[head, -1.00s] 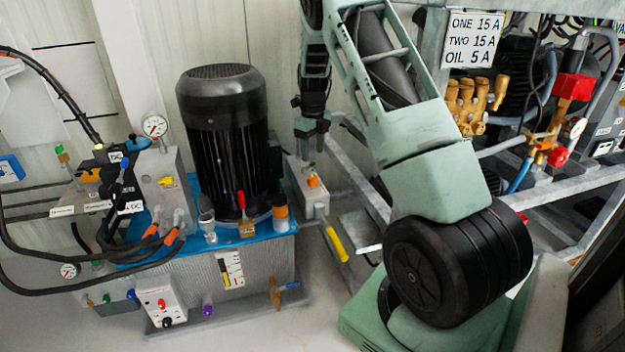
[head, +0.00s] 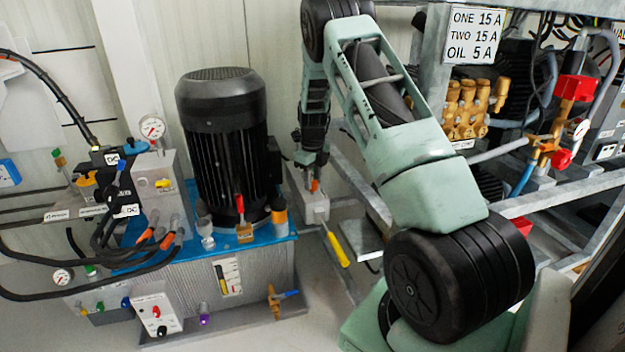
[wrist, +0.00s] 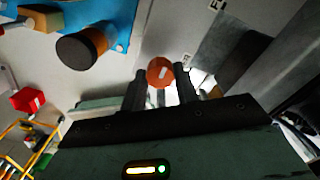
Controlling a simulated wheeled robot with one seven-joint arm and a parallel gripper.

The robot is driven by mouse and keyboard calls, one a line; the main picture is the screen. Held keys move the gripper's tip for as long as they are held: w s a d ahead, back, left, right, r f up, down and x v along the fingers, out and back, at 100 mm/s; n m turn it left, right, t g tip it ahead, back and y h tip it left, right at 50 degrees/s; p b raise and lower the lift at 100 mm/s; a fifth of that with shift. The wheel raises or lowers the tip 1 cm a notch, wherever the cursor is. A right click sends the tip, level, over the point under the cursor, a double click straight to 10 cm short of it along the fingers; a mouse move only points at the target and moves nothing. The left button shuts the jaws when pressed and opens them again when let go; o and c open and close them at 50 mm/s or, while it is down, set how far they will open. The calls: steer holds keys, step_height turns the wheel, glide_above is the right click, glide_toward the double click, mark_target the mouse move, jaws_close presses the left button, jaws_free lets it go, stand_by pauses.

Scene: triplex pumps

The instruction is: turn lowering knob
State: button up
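A round orange knob (head: 315,186) sits on top of a grey box (head: 316,206) beside the blue-topped pump unit; I cannot tell from any label whether it is the lowering knob. In the head view my gripper (head: 312,174) points down just over this knob and partly hides it. In the wrist view the orange knob (wrist: 160,71) has a pale mark on it and lies at the tips of my gripper (wrist: 161,76). The two fingers are apart, one to each side of the knob. I cannot tell whether they touch it.
The black motor (head: 222,140) and an orange-and-black cap (head: 279,217) stand left of my gripper. A yellow handle (head: 337,247) sticks out below the grey box. A metal frame (head: 352,170) stands close on the right. A white box with knobs (head: 158,312) is at lower left.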

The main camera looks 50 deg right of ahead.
steer(key=c, duration=0.3)
